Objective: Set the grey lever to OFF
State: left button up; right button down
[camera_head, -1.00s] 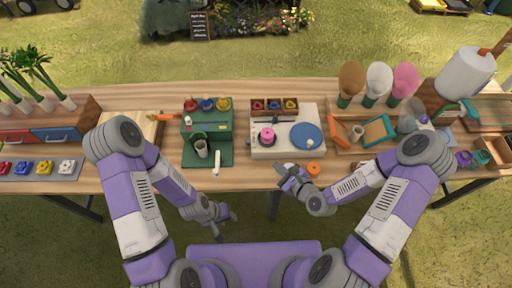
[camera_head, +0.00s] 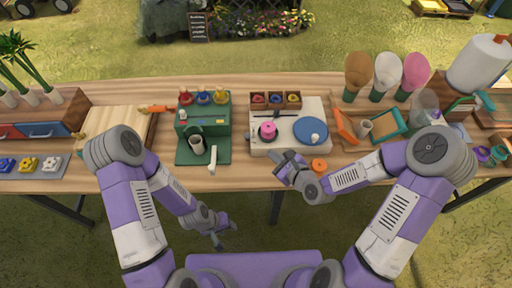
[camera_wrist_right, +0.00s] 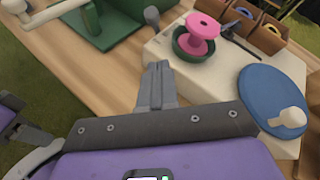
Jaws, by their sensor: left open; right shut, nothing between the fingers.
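The grey lever (camera_wrist_right: 152,16) shows as a short grey stub at the left side of the white machine (camera_wrist_right: 170,48) in the right wrist view. In the head view it is a small dark grey bit (camera_head: 248,135) at that machine's left edge. Its ON/OFF marking cannot be read. My right gripper (camera_head: 279,156) is shut and empty at the machine's front edge. In the right wrist view its fingertips (camera_wrist_right: 156,68) appear a little in front of the lever, apart from it. My left gripper (camera_head: 219,240) is open and empty, low in front of the table.
A pink spool (camera_wrist_right: 203,27) and a blue disc (camera_wrist_right: 272,100) sit on the white machine. A green machine (camera_head: 203,123) with a white handle (camera_head: 212,166) stands to the left. Bare table shows between the machines.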

aim_at(247, 136)
jog(key=b+x, duration=0.1)
jog(key=x, duration=0.2)
jog(key=b+x, duration=0.2)
jog(key=x, duration=0.1)
jog(key=shift+s+a+r, duration=0.1)
jog(key=shift+s+a, duration=0.05)
jog(key=shift+a, duration=0.2)
jog(key=shift+w+a+r, duration=0.5)
jog(key=shift+w+a, duration=0.1)
jog(key=shift+a, duration=0.05)
jog(key=shift+w+a+r, duration=0.15)
jog(key=shift+w+a, duration=0.25)
jog(key=shift+a, duration=0.05)
jog(key=shift+r, duration=0.1)
